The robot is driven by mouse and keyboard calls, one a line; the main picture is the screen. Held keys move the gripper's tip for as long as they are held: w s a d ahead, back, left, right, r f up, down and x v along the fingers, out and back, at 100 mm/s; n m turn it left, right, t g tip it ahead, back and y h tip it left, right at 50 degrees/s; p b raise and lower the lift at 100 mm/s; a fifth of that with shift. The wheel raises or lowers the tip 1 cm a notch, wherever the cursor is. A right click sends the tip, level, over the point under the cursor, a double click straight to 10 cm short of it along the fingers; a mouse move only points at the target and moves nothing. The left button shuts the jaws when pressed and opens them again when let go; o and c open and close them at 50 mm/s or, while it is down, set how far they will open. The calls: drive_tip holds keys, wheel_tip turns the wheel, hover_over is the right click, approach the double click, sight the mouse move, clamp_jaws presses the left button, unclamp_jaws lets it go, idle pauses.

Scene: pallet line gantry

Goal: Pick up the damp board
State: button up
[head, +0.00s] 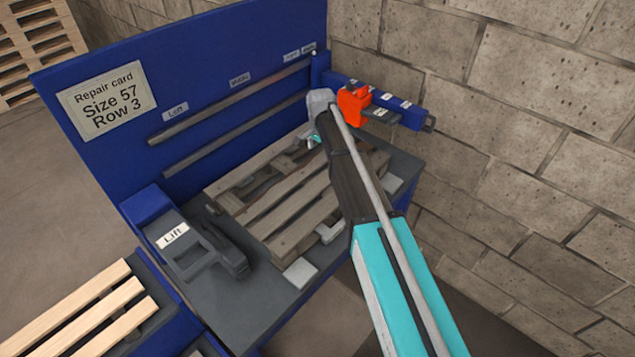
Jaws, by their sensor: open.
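A worn grey-brown pallet (285,205) lies on the dark bench, with several slats and gaps between them. No board is clearly marked as damp, and I cannot tell which one it is. Darker wood (262,184) shows in a gap between the slats. My gripper (314,141) is over the far end of the pallet, its teal fingertips small and partly hidden by my arm. It is open, and I see nothing held in it. I cannot tell whether it touches the pallet. My arm covers the pallet's right part.
A blue back panel carries a repair card (106,101) reading "Size 57 Row 3" and two rails. A dark "Lift" unit (195,245) stands left of the pallet. An orange-red block (353,103) sits on a blue rail near the block wall. Pale boards (85,312) lie at lower left.

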drive_tip(key=shift+f, duration=0.15)
drive_tip(key=b, duration=0.9)
hover_over(319, 183)
drive_tip(key=f, duration=0.8)
drive_tip(key=shift+w+d+f, duration=0.1)
drive_tip(key=shift+d+f, duration=0.1)
drive_tip(key=shift+a+f+b, duration=0.15)
drive_tip(key=shift+f+b, duration=1.1)
drive_tip(key=shift+f, duration=0.05)
drive_tip(key=shift+a+f+b, duration=0.1)
drive_tip(key=shift+f+b, duration=1.1)
drive_tip(key=shift+f, duration=0.1)
drive_tip(key=c, duration=1.1)
drive_tip(key=shift+o, duration=0.2)
drive_tip(key=shift+r, duration=0.15)
